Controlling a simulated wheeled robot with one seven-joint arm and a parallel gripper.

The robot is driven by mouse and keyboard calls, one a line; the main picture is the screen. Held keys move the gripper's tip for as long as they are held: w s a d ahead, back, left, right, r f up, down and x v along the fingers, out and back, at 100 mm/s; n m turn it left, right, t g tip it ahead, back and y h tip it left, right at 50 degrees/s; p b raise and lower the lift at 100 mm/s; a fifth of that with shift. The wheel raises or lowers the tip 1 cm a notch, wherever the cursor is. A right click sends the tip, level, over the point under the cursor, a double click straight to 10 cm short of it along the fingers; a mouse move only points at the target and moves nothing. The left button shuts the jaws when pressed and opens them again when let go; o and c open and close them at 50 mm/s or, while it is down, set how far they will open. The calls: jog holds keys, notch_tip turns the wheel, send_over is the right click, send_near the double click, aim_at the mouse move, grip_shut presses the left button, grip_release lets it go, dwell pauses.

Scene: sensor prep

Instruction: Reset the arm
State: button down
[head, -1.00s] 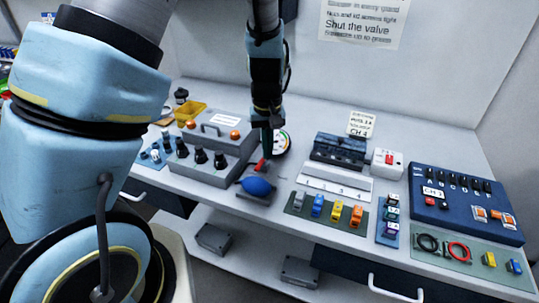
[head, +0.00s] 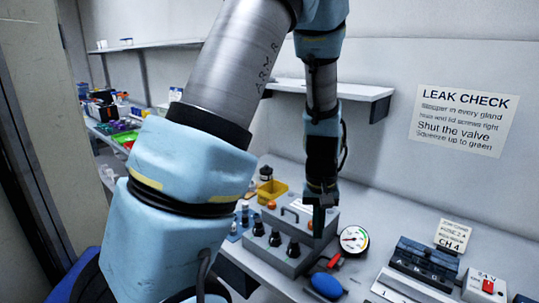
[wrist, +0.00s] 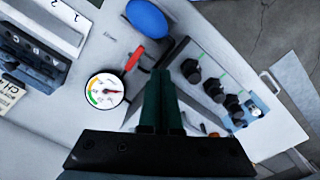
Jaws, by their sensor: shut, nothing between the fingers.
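My gripper (head: 319,232) hangs fingers down in the head view, above the right end of the grey box with black knobs (head: 262,238). In the wrist view its two dark green fingers (wrist: 160,78) lie close together, with nothing held between them. A round pressure gauge (head: 353,240) is just right of the gripper, apart from it. A red lever (head: 335,260) and a blue squeeze bulb (head: 326,285) are below the gauge. The wrist view also shows the gauge (wrist: 104,91), red lever (wrist: 135,59) and blue bulb (wrist: 147,18) left of the fingers.
A yellow bin (head: 271,190) stands behind the grey box. A wall shelf (head: 335,90) is behind my arm. A LEAK CHECK sign (head: 463,118) hangs on the wall.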

jog(key=s+a+r, duration=0.1)
jog(key=a+r, duration=0.3)
jog(key=a, duration=0.6)
jog(key=s+a+r+n+t, duration=0.1)
jog(key=s+a+r, duration=0.1)
jog(key=a, duration=0.8)
jog(key=shift+a+r+t, duration=0.3)
jog(key=shift+r, duration=0.55)
